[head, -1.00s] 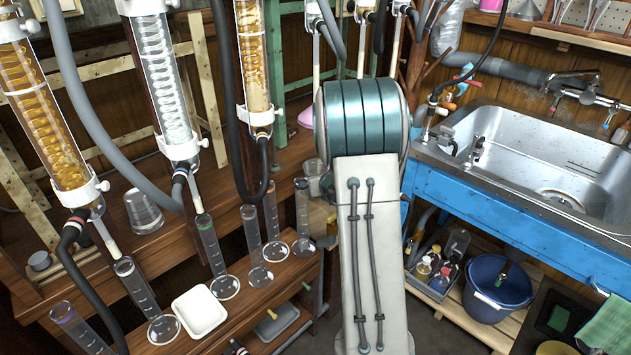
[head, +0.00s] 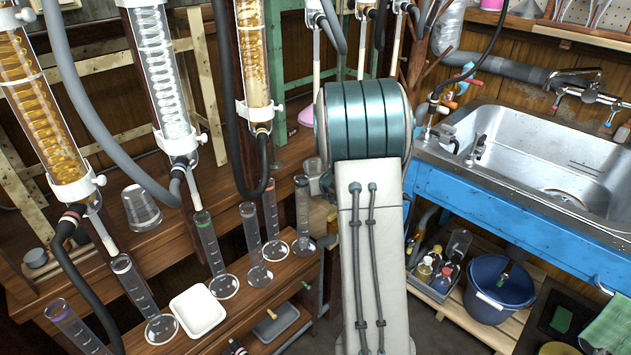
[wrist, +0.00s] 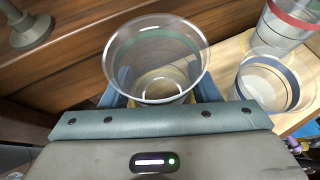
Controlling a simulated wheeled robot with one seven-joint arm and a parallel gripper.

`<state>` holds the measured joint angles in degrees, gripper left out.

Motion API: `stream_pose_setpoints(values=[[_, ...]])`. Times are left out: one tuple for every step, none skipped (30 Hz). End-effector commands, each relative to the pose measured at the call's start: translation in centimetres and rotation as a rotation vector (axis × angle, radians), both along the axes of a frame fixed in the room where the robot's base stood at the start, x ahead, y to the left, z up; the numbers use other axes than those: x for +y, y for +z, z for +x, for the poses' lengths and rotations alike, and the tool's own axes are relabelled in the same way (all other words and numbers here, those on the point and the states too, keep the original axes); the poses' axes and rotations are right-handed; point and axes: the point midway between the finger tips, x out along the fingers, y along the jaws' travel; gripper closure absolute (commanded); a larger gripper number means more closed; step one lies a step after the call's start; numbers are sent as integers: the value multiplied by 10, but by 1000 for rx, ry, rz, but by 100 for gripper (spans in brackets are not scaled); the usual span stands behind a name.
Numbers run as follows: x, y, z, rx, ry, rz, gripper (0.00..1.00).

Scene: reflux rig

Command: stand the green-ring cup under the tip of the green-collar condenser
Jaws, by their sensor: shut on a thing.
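The green-ring cup (wrist: 155,52) is clear, with a green band below its rim. In the wrist view it sits between the blue fingers of my gripper (wrist: 162,88), which is shut on it. The cup's base is partly hidden by the gripper. In the head view my arm hides the gripper. Several condensers hang there: an amber one (head: 40,110) with a red collar at its lower end, a clear coiled one (head: 160,75) and another amber one (head: 254,60). More tips show behind my arm. I cannot make out a green collar.
A red-ring cup (wrist: 290,22) and a blue-ring cup (wrist: 268,85) stand close on the right in the wrist view. Several measuring cylinders and a white dish (head: 198,312) occupy the lower shelf. An upturned beaker (head: 142,210) stands on the bench. Hoses hang between the condensers.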

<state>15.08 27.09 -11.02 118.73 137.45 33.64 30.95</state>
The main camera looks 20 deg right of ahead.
Motion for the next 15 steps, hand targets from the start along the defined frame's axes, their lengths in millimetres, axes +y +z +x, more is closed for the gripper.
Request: stream_pose_setpoints(values=[[0, -1, 0, 1, 0, 0, 55], [0, -1, 0, 1, 0, 0, 55], [0, -1, 0, 1, 0, 0, 55], [0, -1, 0, 1, 0, 0, 55], [0, -1, 0, 1, 0, 0, 55], [0, -1, 0, 1, 0, 0, 55], [0, -1, 0, 1, 0, 0, 55], [0, -1, 0, 2, 0, 0, 55], [0, -1, 0, 2, 0, 0, 33], [0, -1, 0, 2, 0, 0, 25], [0, -1, 0, 2, 0, 0, 19], [0, -1, 0, 1, 0, 0, 19], [0, -1, 0, 1, 0, 0, 19], [0, -1, 0, 1, 0, 0, 19], [0, -1, 0, 1, 0, -1, 19]])
